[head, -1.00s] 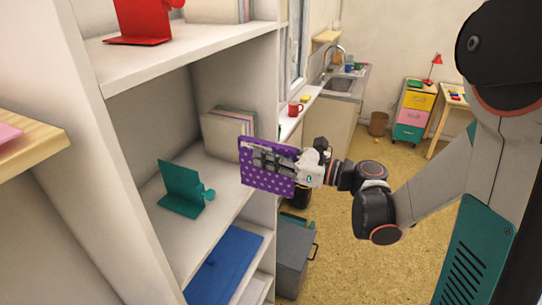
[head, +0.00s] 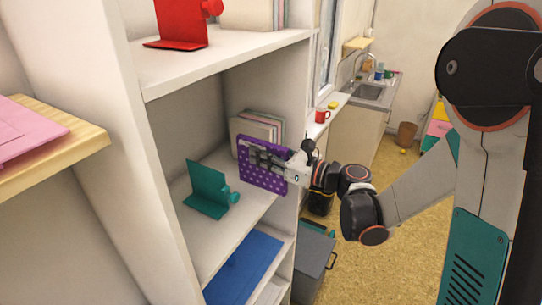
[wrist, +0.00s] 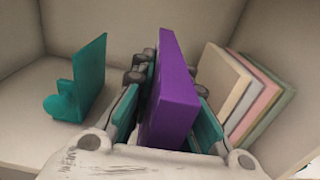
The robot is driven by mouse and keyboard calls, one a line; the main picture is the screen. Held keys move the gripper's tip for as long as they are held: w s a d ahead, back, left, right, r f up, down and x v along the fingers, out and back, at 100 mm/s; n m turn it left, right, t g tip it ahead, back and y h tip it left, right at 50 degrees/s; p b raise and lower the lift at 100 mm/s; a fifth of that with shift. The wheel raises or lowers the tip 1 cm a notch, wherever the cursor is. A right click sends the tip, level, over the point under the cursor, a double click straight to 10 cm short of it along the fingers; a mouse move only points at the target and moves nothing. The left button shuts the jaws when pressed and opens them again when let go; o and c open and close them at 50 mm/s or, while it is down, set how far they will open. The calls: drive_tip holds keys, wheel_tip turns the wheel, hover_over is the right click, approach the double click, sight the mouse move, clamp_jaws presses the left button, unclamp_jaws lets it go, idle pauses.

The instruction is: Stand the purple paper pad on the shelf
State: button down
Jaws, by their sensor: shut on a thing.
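The purple paper pad (head: 262,180) with white dots is upright in my gripper (head: 262,158), at the front of the middle shelf (head: 218,222). In the wrist view the pad (wrist: 175,95) stands between the two fingers of my gripper (wrist: 165,85), which are shut on it. It is between a teal bookend (wrist: 88,80) on the left and several leaning pads (wrist: 245,90) on the right, apart from the bookend. The bookend (head: 208,188) and the pale pads (head: 258,128) also show in the head view. I cannot tell whether the pad's lower edge touches the shelf.
A red bookend (head: 182,25) stands on the shelf above. A blue thing (head: 243,268) lies on the shelf below. A wooden board (head: 85,150) with a pink pad (head: 35,130) is at the left. A grey bin (head: 312,262) stands on the floor beside the shelving.

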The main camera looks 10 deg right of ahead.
sight(239, 150)
drive_tip(key=x, duration=0.5)
drive_tip(key=f+x, duration=0.1)
drive_tip(key=x, duration=0.1)
drive_tip(key=shift+w+a, duration=0.15)
drive_tip(key=shift+a, duration=0.15)
drive_tip(key=shift+w+a+f+b, duration=0.2)
drive_tip(key=shift+w+a+b, duration=0.15)
drive_tip(key=shift+w+a, duration=0.25)
drive_tip(key=shift+w+a+f+b, duration=0.25)
drive_tip(key=shift+w+a+b, duration=0.15)
drive_tip(key=shift+a, duration=0.3)
drive_tip(key=c, duration=1.5)
unclamp_jaws()
